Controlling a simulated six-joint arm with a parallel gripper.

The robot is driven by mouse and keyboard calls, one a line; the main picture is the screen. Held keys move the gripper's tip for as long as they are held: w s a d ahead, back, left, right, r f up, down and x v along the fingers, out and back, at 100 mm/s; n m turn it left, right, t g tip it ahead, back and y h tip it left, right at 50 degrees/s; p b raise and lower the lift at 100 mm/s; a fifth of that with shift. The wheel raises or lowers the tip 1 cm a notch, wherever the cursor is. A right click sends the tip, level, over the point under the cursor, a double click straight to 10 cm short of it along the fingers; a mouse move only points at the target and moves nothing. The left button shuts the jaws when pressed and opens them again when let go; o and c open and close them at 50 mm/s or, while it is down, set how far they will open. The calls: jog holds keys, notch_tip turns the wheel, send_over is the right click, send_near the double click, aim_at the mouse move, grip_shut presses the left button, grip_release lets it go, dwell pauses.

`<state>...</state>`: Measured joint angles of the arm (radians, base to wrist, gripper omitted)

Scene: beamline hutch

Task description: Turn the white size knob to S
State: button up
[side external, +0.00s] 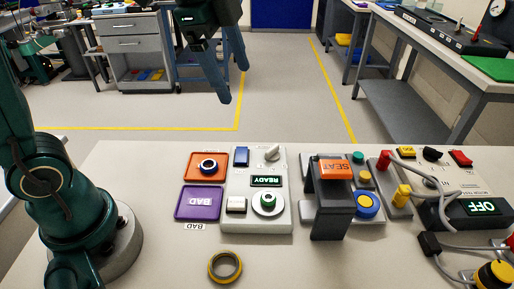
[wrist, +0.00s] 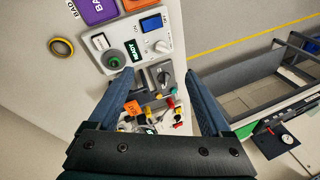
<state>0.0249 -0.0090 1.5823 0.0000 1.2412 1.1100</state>
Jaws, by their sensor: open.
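The white knob (side external: 271,152) sits at the back right corner of a pale control panel (side external: 281,218) on the bench. In the wrist view the white knob (wrist: 162,47) is near the panel's lower right edge, and its markings are too small to read. My gripper (side external: 234,83) is open and empty, high above the bench and well apart from the knob. In the wrist view the two fingers of my gripper (wrist: 159,73) are spread wide, and the knob lies just above the gap between their tips.
The panel also has a blue button (side external: 241,156), a READY display (side external: 266,181) and a green-centred dial (side external: 268,202). A dark bracket with an orange SEAT label (side external: 336,170) stands close to its right. A yellow-black ring (side external: 225,266) lies in front. Cabled devices crowd the right.

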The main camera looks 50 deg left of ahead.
jog(key=w+f+m+g, duration=0.1)
jog(key=w+f+m, duration=0.1)
jog(key=w+f, duration=0.15)
jog(key=m+g, duration=0.2)
send_over(272, 148)
notch_tip(272, 148, down, 5)
jog(key=shift+g, duration=0.4)
notch_tip(272, 148, down, 10)
grip_shut()
